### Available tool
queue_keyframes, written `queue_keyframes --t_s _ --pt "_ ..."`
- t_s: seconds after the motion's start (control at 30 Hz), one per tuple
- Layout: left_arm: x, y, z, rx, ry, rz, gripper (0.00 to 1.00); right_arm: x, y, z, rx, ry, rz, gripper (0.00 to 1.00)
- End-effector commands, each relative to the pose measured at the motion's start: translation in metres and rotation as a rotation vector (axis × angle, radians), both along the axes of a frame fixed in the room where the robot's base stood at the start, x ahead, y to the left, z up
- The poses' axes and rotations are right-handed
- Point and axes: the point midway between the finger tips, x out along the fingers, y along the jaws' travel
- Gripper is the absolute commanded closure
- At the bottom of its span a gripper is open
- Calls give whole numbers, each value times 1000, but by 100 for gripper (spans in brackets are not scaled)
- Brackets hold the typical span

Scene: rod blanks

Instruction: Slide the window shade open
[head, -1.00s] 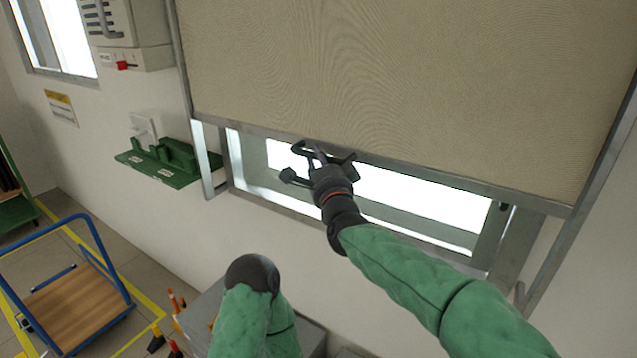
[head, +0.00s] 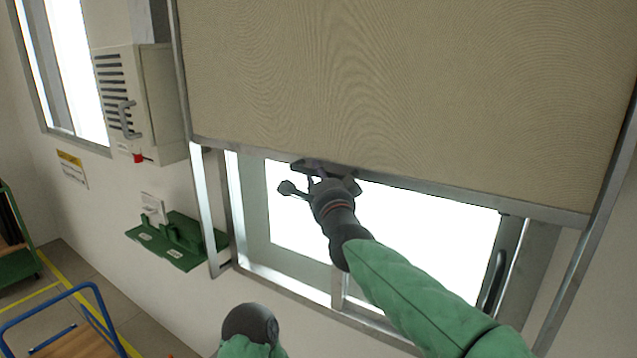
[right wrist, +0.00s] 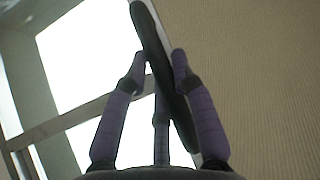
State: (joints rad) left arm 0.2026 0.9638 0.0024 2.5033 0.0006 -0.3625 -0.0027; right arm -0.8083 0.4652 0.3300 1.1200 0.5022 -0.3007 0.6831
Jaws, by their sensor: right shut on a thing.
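The beige window shade (head: 400,90) covers the upper part of the window, with a grey metal bar (head: 450,195) along its bottom edge. My right gripper (head: 318,172) is at this bar, left of its middle, shut on a dark handle. In the right wrist view the long dark handle (right wrist: 165,75) runs between the purple-grey fingers (right wrist: 162,70), with the shade cloth to its right. Bright window glass (head: 430,225) shows below the bar. My left arm (head: 250,325) shows at the bottom; its gripper is not in view.
Metal side rails (head: 590,255) flank the shade. A green wall shelf (head: 175,243) and a beige wall box (head: 140,105) with a handle are to the left. A blue-framed cart (head: 75,300) stands on the floor at lower left.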

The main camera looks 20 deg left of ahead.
Motion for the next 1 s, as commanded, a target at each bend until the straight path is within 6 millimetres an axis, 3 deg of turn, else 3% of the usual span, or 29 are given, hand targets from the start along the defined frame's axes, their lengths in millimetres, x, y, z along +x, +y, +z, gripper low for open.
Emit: queue_keyframes --t_s 0.03,0.1,0.4,0.7,1.0 --pt "0 0 17 0 0 0 60 0 -1 23 7 -4 -3 100" --pt "0 0 29 0 0 0 60 0 -2 37 9 -3 -2 100" --pt "0 0 70 0 0 0 60 0 -1 85 7 -3 -3 100" --pt "0 0 89 0 0 0 60 0 -1 106 7 -1 -2 100" --pt "0 0 91 0 0 0 60 0 -1 109 6 -2 -2 100"
